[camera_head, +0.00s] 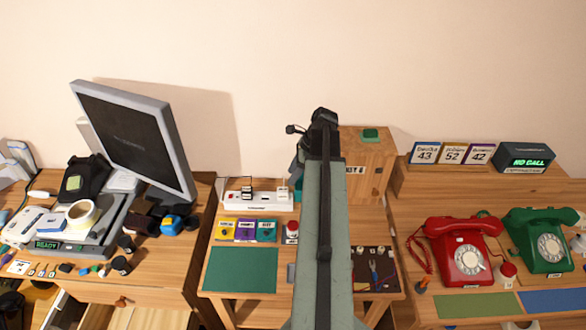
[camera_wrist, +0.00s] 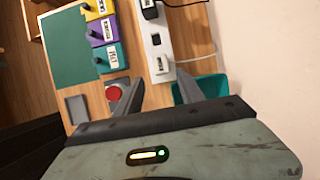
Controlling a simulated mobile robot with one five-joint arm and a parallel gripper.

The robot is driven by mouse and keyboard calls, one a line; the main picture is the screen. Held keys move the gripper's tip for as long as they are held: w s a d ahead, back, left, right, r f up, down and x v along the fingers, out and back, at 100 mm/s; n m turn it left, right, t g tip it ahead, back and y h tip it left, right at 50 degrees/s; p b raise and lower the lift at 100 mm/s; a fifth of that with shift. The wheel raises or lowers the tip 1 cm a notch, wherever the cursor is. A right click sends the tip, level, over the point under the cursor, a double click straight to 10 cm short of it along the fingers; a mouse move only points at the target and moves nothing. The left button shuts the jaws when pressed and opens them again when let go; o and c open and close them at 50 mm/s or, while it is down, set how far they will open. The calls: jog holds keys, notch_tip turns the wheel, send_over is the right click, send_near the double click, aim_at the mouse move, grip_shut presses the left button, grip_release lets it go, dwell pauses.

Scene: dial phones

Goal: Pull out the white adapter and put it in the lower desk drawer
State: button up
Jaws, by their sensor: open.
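A white power strip (camera_head: 258,201) lies at the back of the middle table, with black plugs (camera_head: 247,190) toward its left end. The white adapter (camera_head: 283,192) sits at its right end. The wrist view shows the strip (camera_wrist: 155,38) and the white adapter (camera_wrist: 163,65) standing on it. My gripper (camera_wrist: 160,92) is open and empty, its fingers pointing toward that end of the strip, with the adapter between their lines. In the head view my arm hides most of the gripper. Under the left desk, a drawer (camera_head: 150,319) stands open at the bottom edge, only partly in view.
Yellow, purple and teal labelled switches (camera_head: 247,230) and a red button (camera_head: 292,229) lie in front of the strip. A teal bin (camera_wrist: 205,88) is close to my right finger. A wooden box (camera_head: 368,165) stands right of my arm.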

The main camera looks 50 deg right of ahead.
aim_at(284, 189)
jog(key=b+x, duration=0.2)
jog(key=x, duration=0.1)
jog(key=b+x, duration=0.2)
jog(key=b, duration=0.1)
jog(key=b+x, duration=0.3)
jog(key=shift+s+d+f, duration=0.1)
jog(key=shift+s+f, duration=0.05)
jog(key=shift+f, duration=0.45)
jog(key=c, duration=0.8)
jog(key=shift+r, duration=0.25)
jog(key=shift+w+r+p, duration=0.25)
jog(key=shift+r+p, duration=0.7)
